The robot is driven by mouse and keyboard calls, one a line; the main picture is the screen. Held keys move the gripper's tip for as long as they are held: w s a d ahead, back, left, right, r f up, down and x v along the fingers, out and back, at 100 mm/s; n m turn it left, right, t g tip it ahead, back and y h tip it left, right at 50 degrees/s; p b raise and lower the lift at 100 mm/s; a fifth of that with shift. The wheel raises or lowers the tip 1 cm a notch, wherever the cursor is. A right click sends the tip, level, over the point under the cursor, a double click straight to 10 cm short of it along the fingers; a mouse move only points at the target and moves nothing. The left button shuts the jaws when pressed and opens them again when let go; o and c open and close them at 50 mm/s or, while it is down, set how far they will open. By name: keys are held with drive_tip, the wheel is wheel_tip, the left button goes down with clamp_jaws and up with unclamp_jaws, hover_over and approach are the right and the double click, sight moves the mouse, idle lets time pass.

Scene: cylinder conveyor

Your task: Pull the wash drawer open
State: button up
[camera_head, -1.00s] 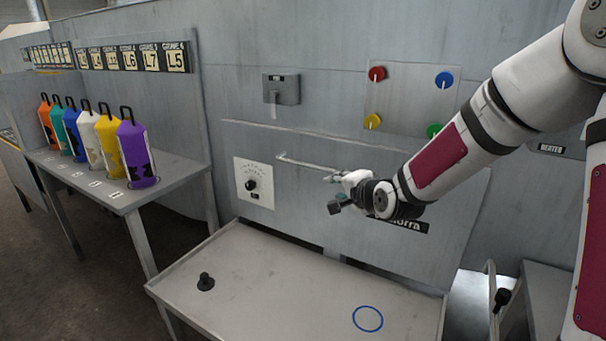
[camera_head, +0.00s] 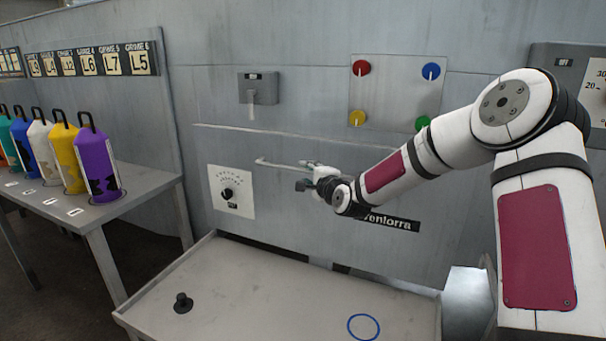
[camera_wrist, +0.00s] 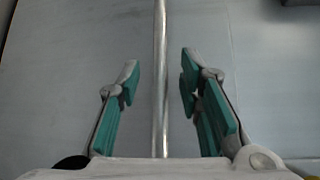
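The wash drawer appears to be the wide grey front panel (camera_head: 285,205) with a dial and a "Ventorra" label. It looks flush, though I cannot be sure that it is fully shut. A thin metal bar handle (camera_head: 275,163) runs across its upper part. My gripper (camera_head: 308,176) is at the right part of this bar. In the wrist view, the bar (camera_wrist: 160,45) runs lengthwise between the two teal-padded fingers of my gripper (camera_wrist: 160,88). The fingers are open, with a visible gap on each side of the bar. My wrist hides the bar's right end.
A low grey tray table (camera_head: 265,290) with a black knob (camera_head: 183,303) and a blue ring (camera_head: 363,327) stands below the panel. Coloured bottles stand on a side table (camera_head: 140,185) at left. A plate with coloured buttons (camera_head: 397,93) is above.

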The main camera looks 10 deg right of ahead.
sight(305, 172)
drive_tip(key=shift+x, duration=2.05)
clamp_jaws()
